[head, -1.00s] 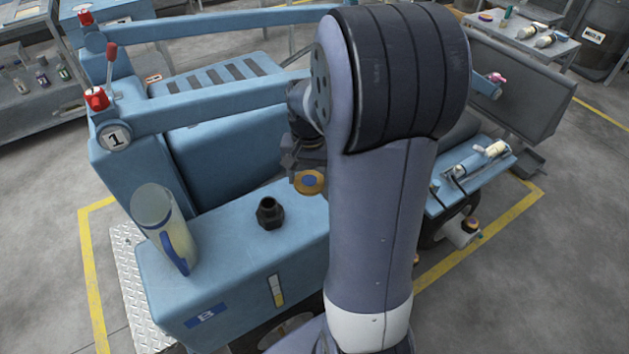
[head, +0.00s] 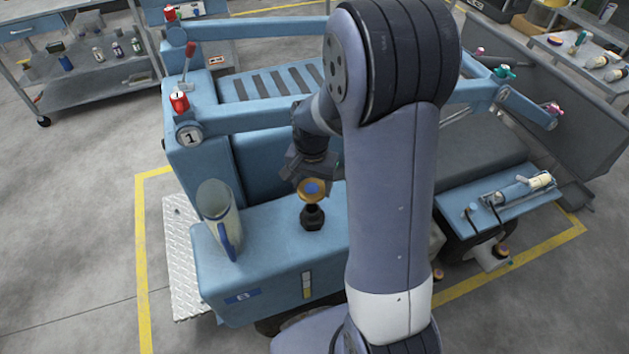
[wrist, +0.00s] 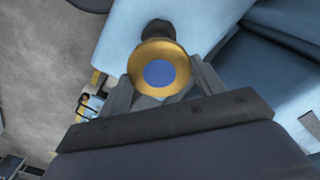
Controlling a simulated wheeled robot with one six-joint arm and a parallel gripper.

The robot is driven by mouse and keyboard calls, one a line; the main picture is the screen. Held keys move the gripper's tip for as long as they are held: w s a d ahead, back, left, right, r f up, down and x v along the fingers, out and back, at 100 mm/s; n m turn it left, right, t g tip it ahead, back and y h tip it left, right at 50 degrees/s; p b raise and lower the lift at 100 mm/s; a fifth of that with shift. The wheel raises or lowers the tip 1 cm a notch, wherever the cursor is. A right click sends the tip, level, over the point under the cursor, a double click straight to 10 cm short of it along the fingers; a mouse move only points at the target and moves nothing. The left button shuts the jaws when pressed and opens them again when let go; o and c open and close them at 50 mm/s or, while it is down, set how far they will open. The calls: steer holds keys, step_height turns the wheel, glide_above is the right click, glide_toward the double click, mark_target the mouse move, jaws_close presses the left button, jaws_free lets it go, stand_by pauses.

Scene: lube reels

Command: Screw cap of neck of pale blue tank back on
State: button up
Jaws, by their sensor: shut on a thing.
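The pale blue tank (head: 268,268) has a short black neck (head: 313,217) standing on its top. My gripper (head: 316,178) is shut on a yellow-gold cap (head: 311,190) with a blue disc in its centre. In the head view the cap appears just above the neck. In the wrist view the cap (wrist: 159,72) sits between the fingers, with the black neck (wrist: 158,28) partly hidden behind it. I cannot tell whether the cap touches the neck.
A clear jug with a blue handle (head: 217,218) stands on the tank's left end. Blue rails (head: 255,117) run behind the tank, with a lever post marked 1 at their left. A side shelf (head: 515,205) at right holds a cylindrical tool.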

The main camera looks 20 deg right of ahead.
steer(key=shift+f, duration=0.1)
steer(key=shift+f+b, duration=2.5)
steer(key=shift+f, duration=0.3)
steer(key=shift+f+b, duration=0.55)
steer(key=m, duration=0.5)
stand_by(0.4)
steer(key=m, duration=0.5)
steer(key=shift+b, duration=0.3)
